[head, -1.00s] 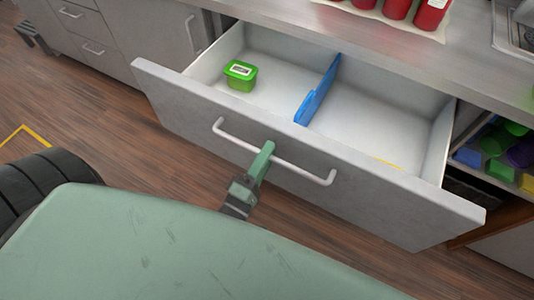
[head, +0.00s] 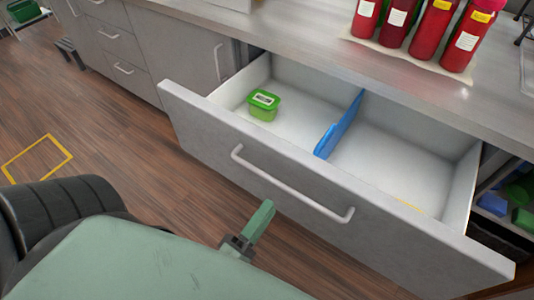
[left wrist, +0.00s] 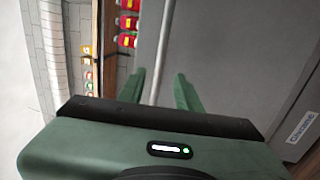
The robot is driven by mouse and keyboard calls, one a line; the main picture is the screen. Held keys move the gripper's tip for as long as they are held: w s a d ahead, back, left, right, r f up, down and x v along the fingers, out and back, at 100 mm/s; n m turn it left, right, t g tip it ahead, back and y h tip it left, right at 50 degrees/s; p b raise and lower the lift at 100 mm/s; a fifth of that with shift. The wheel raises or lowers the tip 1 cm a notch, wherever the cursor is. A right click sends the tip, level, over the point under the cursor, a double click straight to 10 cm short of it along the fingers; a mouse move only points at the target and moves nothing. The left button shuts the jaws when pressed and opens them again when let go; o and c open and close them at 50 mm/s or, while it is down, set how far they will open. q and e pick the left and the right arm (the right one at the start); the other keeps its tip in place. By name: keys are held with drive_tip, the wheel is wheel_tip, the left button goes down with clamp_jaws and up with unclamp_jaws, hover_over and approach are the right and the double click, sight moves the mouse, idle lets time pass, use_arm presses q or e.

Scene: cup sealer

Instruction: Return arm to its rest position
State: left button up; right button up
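My left gripper (head: 262,217) is in front of the open drawer, apart from its handle (head: 290,188) and a little below it in the head view. The drawer (head: 330,180) stands pulled out from the counter. My right gripper is in neither view.
The drawer holds a green container (head: 263,106) and a blue divider (head: 338,125). Red bottles (head: 434,30) stand on the counter (head: 300,45). Coloured items (head: 518,205) sit on a shelf at the right. Open wooden floor (head: 110,125) lies left of the drawer.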

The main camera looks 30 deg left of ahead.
use_arm(q)
drive_tip(key=s+f+m+g+h, duration=0.15)
drive_tip(key=f+m+g, duration=0.4)
drive_tip(key=f, duration=1.05)
drive_tip(key=s+f+m+g, duration=0.2)
drive_tip(key=f+m+g, duration=0.35)
drive_tip(key=f, duration=1.05)
drive_tip(key=s+a+f+m+g+y, duration=0.1)
drive_tip(key=s+f+m+g, duration=0.3)
drive_tip(key=s+f, duration=0.4)
drive_tip(key=s+a+f+m+g+y, duration=0.1)
drive_tip(key=s+a+f+m+g, duration=0.3)
drive_tip(key=s+f, duration=0.5)
drive_tip(key=s+m, duration=0.1)
drive_tip(key=s, duration=0.1)
drive_tip(key=shift+s+a, duration=0.15)
drive_tip(key=shift+s, duration=0.25)
